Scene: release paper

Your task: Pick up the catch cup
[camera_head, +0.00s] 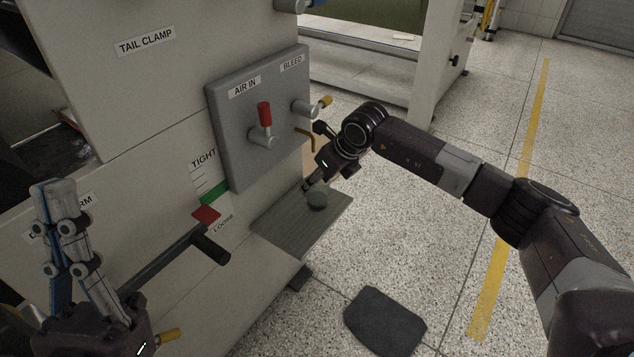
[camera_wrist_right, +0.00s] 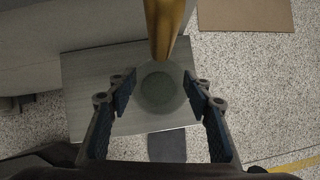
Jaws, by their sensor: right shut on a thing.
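The catch cup is a small, dull, see-through round cup. In the right wrist view the cup (camera_wrist_right: 160,92) sits between the two fingers of my right gripper (camera_wrist_right: 160,94), which is shut on it. In the head view the cup (camera_head: 317,199) shows small and grey-green above the grey shelf (camera_head: 285,228), at the tip of my right gripper (camera_head: 312,187). I cannot tell whether the cup touches the shelf. My left gripper (camera_head: 56,190) points up at the lower left, far from the cup; its fingers overlap in this view.
A brass pipe (camera_wrist_right: 165,28) hangs just beside and above the cup. The grey valve panel (camera_head: 235,140) with a red lever (camera_head: 264,114) juts out above the shelf. A black bar (camera_head: 209,247) sticks out at left. A dark mat (camera_head: 385,322) lies on the floor.

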